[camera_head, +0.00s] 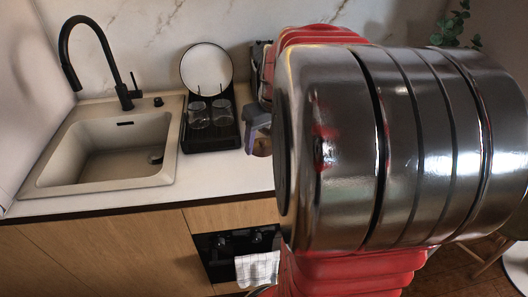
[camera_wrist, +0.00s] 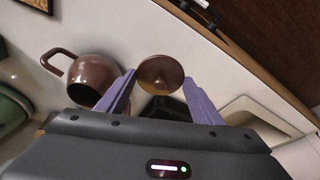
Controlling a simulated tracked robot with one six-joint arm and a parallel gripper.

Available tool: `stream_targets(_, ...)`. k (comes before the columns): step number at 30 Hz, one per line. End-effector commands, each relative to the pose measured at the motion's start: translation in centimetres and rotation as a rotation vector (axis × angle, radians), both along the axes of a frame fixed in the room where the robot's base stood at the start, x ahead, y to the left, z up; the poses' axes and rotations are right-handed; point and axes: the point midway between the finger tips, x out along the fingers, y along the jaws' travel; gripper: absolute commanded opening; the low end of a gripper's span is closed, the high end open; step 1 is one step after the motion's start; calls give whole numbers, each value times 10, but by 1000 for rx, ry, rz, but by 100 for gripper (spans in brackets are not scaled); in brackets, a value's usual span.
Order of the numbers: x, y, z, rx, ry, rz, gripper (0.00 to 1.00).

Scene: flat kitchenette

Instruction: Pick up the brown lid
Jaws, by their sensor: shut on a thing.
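The brown lid (camera_wrist: 158,72) is a round disc with a small knob, between my gripper's two purple fingers in the wrist view. My gripper (camera_wrist: 160,77) is shut on it. A brown pot (camera_wrist: 95,68) with a curved handle stands on the counter to the left of the lid, apart from it, with a dark opening showing. In the head view, my gripper (camera_head: 257,124) shows at the arm's left edge, and a small part of the lid (camera_head: 262,147) shows below the fingers. My arm hides the pot there.
A beige sink (camera_head: 110,155) with a black faucet (camera_head: 95,55) is at the left. A black rack (camera_head: 210,135) with glasses and a round white plate (camera_head: 206,68) stands beside it. The counter front (camera_head: 215,187) is clear. A towel (camera_head: 257,269) hangs below.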

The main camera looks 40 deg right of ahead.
Motion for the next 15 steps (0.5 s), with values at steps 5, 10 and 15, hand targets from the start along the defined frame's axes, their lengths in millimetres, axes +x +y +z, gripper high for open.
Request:
stream_targets(5,0,0,9,0,1,-1,38)
stream_targets(10,0,0,10,1,1,0,38)
stream_targets(15,0,0,9,1,1,0,38)
